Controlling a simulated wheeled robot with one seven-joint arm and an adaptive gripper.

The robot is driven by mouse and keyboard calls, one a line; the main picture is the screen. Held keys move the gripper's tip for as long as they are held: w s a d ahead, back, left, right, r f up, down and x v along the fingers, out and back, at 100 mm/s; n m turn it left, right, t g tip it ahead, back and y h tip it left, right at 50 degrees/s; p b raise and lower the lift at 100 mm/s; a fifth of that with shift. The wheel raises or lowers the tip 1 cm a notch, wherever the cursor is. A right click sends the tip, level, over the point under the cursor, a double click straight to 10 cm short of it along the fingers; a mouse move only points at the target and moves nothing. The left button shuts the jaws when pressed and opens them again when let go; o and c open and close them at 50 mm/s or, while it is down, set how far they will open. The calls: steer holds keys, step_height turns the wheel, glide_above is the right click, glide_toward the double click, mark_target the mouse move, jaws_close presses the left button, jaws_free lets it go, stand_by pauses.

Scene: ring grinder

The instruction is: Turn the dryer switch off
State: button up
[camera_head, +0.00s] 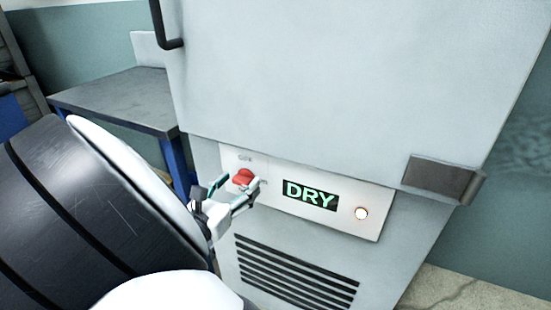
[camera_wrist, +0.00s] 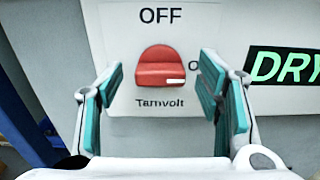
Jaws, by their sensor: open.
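The dryer switch (camera_head: 242,177) is a red rotary knob on the white control panel (camera_head: 270,188) of the dryer. In the wrist view the knob (camera_wrist: 160,66) sits between my fingers, with its white mark at its right side. "OFF" is printed above it; at the right a label starting with "O" is partly hidden by a finger. My gripper (camera_head: 234,193) is open in front of the knob. In the wrist view my gripper (camera_wrist: 163,92) has teal finger pads on both sides, with visible gaps to the knob.
The display (camera_head: 310,195) reads "DRY" in green, and a round lamp (camera_head: 361,213) glows beside it. A vent grille (camera_head: 295,272) lies below the panel. A brown-grey latch (camera_head: 440,178) projects at the right. A blue-legged table (camera_head: 120,100) stands at the left.

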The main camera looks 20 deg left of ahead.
steer(key=shift+w, duration=0.3)
steer(key=shift+c, duration=0.2)
steer(key=c, duration=1.1)
